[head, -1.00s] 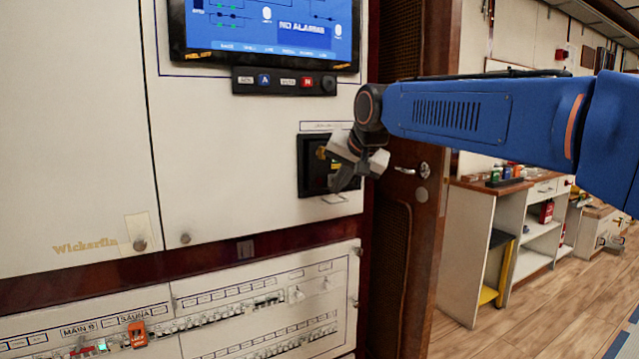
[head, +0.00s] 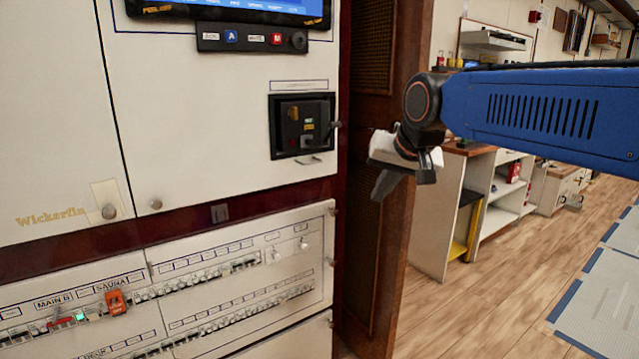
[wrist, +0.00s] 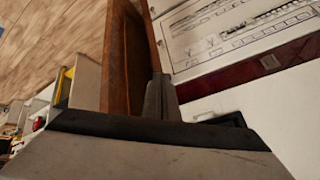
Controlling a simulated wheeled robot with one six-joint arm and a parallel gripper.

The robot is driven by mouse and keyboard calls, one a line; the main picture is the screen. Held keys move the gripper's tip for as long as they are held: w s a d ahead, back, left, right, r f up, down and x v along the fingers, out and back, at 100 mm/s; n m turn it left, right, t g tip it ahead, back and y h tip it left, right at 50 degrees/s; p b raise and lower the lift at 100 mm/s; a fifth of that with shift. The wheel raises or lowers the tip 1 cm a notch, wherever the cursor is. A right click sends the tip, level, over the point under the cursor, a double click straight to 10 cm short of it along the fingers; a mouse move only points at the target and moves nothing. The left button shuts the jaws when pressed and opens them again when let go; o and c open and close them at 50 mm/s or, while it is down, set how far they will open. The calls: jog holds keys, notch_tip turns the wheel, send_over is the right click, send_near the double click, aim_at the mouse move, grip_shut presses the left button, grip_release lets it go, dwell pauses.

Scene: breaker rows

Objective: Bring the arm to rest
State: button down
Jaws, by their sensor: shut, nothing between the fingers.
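My blue arm (head: 545,115) reaches in from the right in the head view. My gripper (head: 385,187) hangs at its end in front of the wooden door frame, to the right of the white breaker cabinet. It is shut and empty, with its fingers pointing down and to the left. In the wrist view the closed fingers (wrist: 161,97) show near the middle. The gripper appears apart from the cabinet and from the black recessed switch panel (head: 302,125).
Breaker rows (head: 235,265) run along the lower cabinet, with an orange tag (head: 117,302) at SAUNA. A screen (head: 240,8) hangs above. A brown wooden door (head: 400,235) stands behind the gripper. Shelves (head: 512,190) stand further back. Wooden floor (head: 500,300) lies open at the right.

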jog(key=s+d+f, duration=0.5)
jog(key=s+f, duration=0.2)
jog(key=s, duration=0.2)
jog(key=s+d+f+g+h, duration=0.1)
jog(key=s+d+f, duration=0.4)
jog(key=s+f, duration=0.3)
jog(key=s+d+f+n+g+h, duration=0.1)
jog(key=s+d+f, duration=0.5)
jog(key=s, duration=0.4)
jog(key=shift+f, duration=0.9)
jog(key=shift+a, duration=0.15)
